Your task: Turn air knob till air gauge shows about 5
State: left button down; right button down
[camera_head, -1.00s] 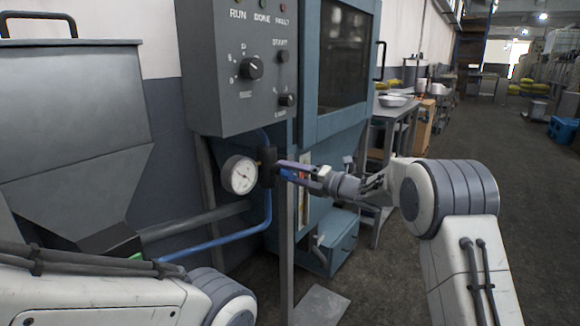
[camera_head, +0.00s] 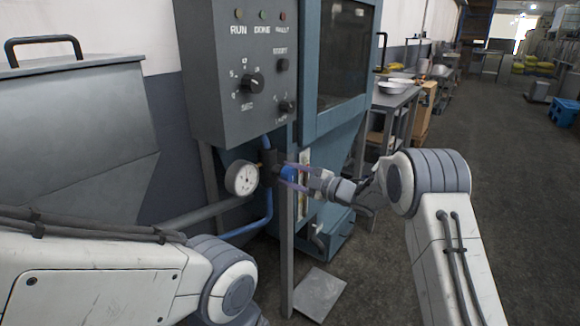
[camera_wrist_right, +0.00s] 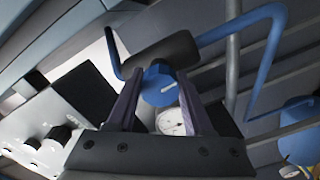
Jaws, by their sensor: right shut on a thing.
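The air gauge (camera_head: 241,178) is a round white dial at the left of a dark regulator body (camera_head: 268,167), below the grey control box. Its needle is too small to read surely; the gauge also shows in the wrist view (camera_wrist_right: 171,121), partly behind a finger. The blue air knob (camera_head: 289,174) sits on the regulator's right side. My right gripper (camera_head: 286,175) reaches it from the right and is shut on it. In the wrist view the knob (camera_wrist_right: 160,86) lies between the two purple-grey fingers. My left gripper is out of view; only my left arm shows at lower left.
The control box (camera_head: 235,80) with black knobs and lamps hangs above the regulator. A grey post (camera_head: 287,250) stands just below the right gripper. A blue hose (camera_head: 250,228) runs from the regulator. A grey hopper (camera_head: 75,140) is at left.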

jog(key=m+p, duration=0.3)
jog(key=shift+d+m, duration=0.1)
jog(key=shift+m, duration=0.3)
jog(key=m+p, duration=0.2)
jog(key=m, duration=0.1)
jog(key=shift+m+p, duration=0.3)
jog(key=m+p, duration=0.2)
jog(key=m, duration=0.1)
jog(key=shift+s, duration=0.1)
jog(key=shift+f+m+p, duration=0.2)
jog(key=shift+m+p, duration=0.7)
jog(key=shift+m, duration=0.7)
jog(key=shift+c, duration=1.5)
grip_release()
jog(key=shift+r, duration=0.1)
